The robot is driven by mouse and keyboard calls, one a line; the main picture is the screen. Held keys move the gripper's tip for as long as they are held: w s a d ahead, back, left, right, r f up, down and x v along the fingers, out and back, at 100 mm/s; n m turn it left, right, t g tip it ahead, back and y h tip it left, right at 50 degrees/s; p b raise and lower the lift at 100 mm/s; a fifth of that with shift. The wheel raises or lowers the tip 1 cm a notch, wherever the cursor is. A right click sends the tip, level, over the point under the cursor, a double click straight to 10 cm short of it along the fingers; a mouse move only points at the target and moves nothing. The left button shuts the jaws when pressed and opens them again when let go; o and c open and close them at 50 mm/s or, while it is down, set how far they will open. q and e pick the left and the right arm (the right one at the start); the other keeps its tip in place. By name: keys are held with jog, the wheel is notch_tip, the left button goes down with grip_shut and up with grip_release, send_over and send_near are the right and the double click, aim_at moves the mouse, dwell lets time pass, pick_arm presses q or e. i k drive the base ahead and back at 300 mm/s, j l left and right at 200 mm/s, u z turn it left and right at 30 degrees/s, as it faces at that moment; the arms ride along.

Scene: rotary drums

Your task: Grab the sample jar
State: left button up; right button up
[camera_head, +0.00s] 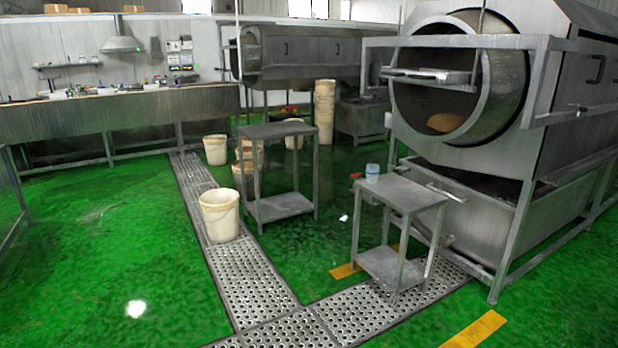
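A small jar (372,173), pale with a light blue tint, stands upright at the back left corner of the top of a small grey metal table (408,195). It looks like the sample jar, but it is too small to read any label. A small red thing (356,176) shows just left of it, at or behind the table's edge. Neither of my grippers shows in the head view, and nothing touches the jar.
A large rotary drum (460,80) stands behind the small table. A second grey table (275,131) and a white bucket (220,215) stand to the left. Perforated drain plates (245,285) cross the green floor (100,240), which is open at the front left.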

aim_at(372, 171)
jog(key=i, duration=1.9)
jog(key=i+z, duration=0.1)
jog(key=i, duration=0.65)
jog(key=i+j, duration=0.2)
jog(key=i, duration=0.6)
jog(key=i+j+z, duration=0.15)
jog(key=i, duration=0.6)
jog(key=i+z, duration=0.25)
